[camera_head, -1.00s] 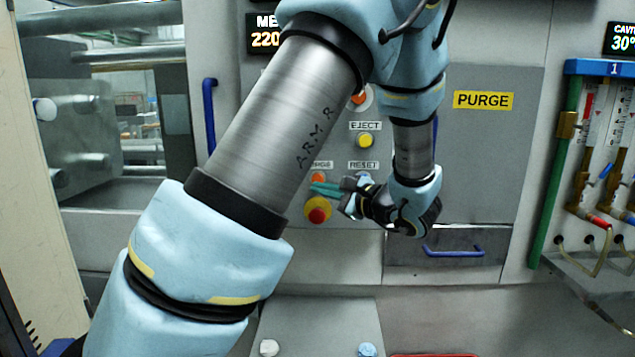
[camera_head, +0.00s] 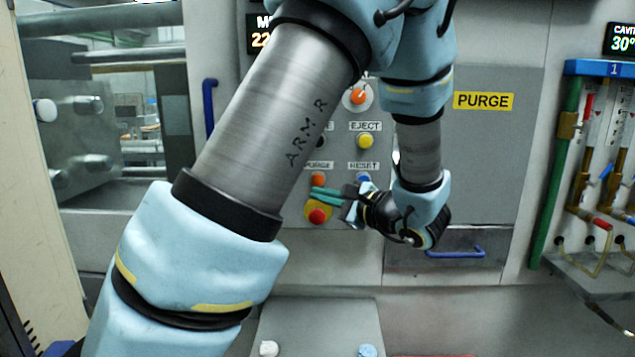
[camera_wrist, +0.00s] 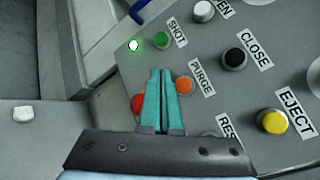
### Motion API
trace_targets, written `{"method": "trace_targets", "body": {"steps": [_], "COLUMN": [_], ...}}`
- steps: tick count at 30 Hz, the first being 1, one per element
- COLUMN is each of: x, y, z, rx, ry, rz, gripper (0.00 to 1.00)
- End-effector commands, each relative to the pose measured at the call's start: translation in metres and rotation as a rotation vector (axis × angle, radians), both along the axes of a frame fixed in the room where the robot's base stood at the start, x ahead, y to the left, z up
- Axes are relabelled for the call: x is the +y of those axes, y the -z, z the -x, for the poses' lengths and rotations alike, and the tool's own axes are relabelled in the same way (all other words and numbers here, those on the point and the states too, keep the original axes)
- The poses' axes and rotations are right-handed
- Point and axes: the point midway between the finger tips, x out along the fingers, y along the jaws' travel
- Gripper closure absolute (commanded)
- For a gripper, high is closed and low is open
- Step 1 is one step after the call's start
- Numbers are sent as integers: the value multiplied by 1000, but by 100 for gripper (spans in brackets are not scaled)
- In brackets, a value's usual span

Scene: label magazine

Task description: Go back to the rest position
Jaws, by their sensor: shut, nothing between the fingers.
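My gripper (camera_head: 313,192) shows in the head view at the lower part of the button panel, its teal fingers pointing left. In the wrist view my gripper (camera_wrist: 160,72) has its two fingers side by side, shut and empty. In that view they overlap the panel between the orange PURGE button (camera_wrist: 184,85) and a red button (camera_wrist: 137,103), partly hiding both. In the head view the fingers lie just below the orange PURGE button (camera_head: 317,179) and above the red stop button (camera_head: 317,215). I cannot tell whether they touch the panel.
The yellow EJECT button (camera_head: 365,141), blue RESET button (camera_head: 363,177) and orange knob (camera_head: 359,96) are close by. A blue drawer handle (camera_head: 455,253) is below my wrist. A green light (camera_wrist: 134,44) glows by the SHOT button (camera_wrist: 161,40). Hoses and gauges (camera_head: 600,150) stand at the right.

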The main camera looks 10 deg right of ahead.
Motion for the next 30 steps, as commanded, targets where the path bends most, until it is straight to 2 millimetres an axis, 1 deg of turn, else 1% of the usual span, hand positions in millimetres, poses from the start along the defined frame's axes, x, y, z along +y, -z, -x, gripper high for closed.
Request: {"method": "trace_targets", "body": {"steps": [2, 4, 5, 8, 9, 10, 11, 12, 14, 15, 16, 19, 21, 22, 24, 27, 30], "x": [1, 9, 16, 55, 76, 93, 109, 128, 149, 160, 165, 174, 173, 172, 170, 169, 170], "y": [0, 3, 6, 23, 33, 42, 52, 64, 82, 92, 99, 117, 125, 127, 129, 127, 123], "z": [0, 0, 0, 6, 12, 19, 27, 40, 61, 74, 84, 112, 124, 127, 131, 127, 122], "rx": [2, 19, 34, 123, 175, 219, 264, 320, 392, 431, 454, 499, 496, 484, 443, 357, 275], "ry": [-3, -25, -46, -162, -231, -290, -351, -431, -545, -614, -664, -817, -906, -939, -1006, -1070, -1106], "rz": [1, 13, 22, 91, 137, 183, 233, 310, 436, 524, 594, 842, 1025, 1103, 1273, 1474, 1610], "gripper": [100, 100, 100, 100, 100, 100, 100, 100, 100, 100, 100, 100, 100, 100, 100, 100, 100]}}
